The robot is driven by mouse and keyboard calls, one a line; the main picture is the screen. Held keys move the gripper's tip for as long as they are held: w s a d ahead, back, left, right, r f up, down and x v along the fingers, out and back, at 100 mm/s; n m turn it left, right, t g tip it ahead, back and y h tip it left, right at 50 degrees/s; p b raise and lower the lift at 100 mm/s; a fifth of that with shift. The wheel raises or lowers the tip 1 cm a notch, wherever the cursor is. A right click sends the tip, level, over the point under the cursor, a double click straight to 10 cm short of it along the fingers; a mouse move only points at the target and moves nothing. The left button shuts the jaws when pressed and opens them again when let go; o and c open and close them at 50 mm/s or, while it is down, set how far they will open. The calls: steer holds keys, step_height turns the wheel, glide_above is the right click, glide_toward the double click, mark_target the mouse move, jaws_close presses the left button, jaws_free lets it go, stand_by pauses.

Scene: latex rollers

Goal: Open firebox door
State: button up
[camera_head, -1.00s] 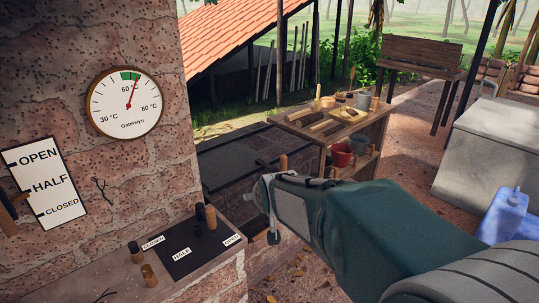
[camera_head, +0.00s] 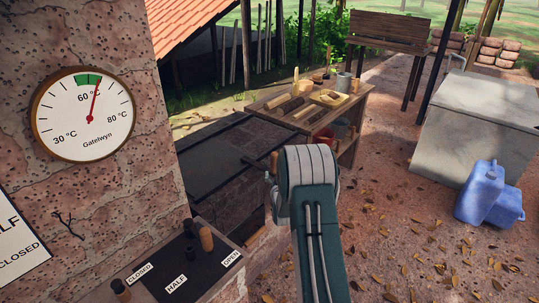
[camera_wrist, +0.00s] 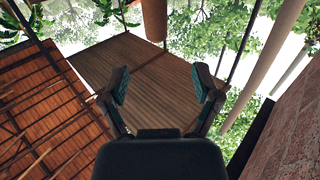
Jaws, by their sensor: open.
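I cannot pick out the firebox door for certain. In the head view, dark metal plates (camera_head: 222,150) lie in a brick structure beyond the wall, with a thin rod and an upright wooden handle (camera_head: 274,163) at their right edge. My arm stands in front of the lower right part of that structure and hides some of it. My gripper (camera_wrist: 160,78) shows in the wrist view with its two teal-padded fingers spread and nothing between them. Beyond the fingers are a brown slatted panel, a tiled roof and trees, so no door or handle shows there.
The brick wall at left carries a round thermometer dial (camera_head: 84,114). A ledge below holds a dark plate (camera_head: 188,262) labelled CLOSED, HALF and OPEN, with several short pegs. A wooden workbench (camera_head: 322,112), grey block (camera_head: 478,125) and blue jug (camera_head: 487,195) stand right. Leafy ground there is open.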

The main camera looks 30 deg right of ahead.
steer(key=x, duration=1.1)
steer(key=shift+d+f, duration=0.3)
steer(key=shift+f, duration=0.05)
jaws_close()
